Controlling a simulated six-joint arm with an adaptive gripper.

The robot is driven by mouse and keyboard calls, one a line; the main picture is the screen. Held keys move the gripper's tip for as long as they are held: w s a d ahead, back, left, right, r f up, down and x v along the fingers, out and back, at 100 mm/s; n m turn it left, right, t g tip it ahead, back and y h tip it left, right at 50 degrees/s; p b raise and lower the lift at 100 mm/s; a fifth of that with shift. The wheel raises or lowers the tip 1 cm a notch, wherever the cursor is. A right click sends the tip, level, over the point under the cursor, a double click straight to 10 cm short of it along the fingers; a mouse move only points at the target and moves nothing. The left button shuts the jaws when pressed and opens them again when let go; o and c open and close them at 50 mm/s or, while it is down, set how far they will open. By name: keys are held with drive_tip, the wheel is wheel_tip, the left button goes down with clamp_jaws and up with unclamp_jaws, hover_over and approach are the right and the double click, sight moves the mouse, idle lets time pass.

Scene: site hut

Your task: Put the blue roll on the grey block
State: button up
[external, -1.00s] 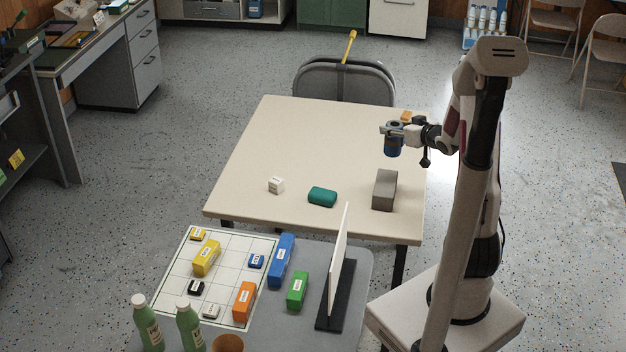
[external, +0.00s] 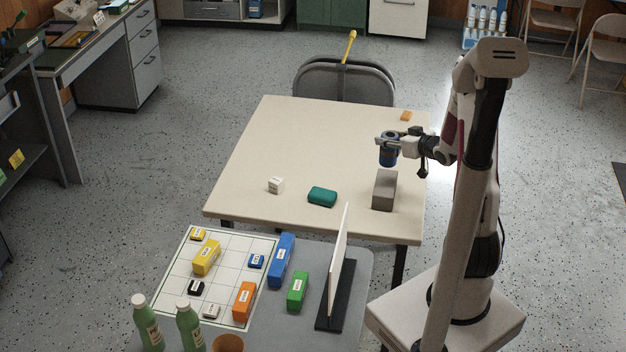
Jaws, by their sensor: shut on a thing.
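The blue roll (external: 388,159) is upright in my gripper (external: 387,142), whose fingers are shut around its upper part. The grey block (external: 384,192) stands on the cream table at its right side, near the front. In the picture the roll is just above the block's far end, with its lower edge close to the block's top. I cannot tell exactly how large the gap is, or whether the roll is directly over the block.
A white upright panel (external: 339,262) stands on the nearer grey table.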

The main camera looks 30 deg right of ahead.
sight(394, 159)
drive_tip(key=shift+f, duration=1.75)
drive_tip(key=shift+f, duration=2.05)
drive_tip(key=shift+f, duration=0.15)
drive_tip(key=o, duration=1.2)
drive_tip(key=shift+r, duration=0.2)
drive_tip(key=shift+v, duration=3.7)
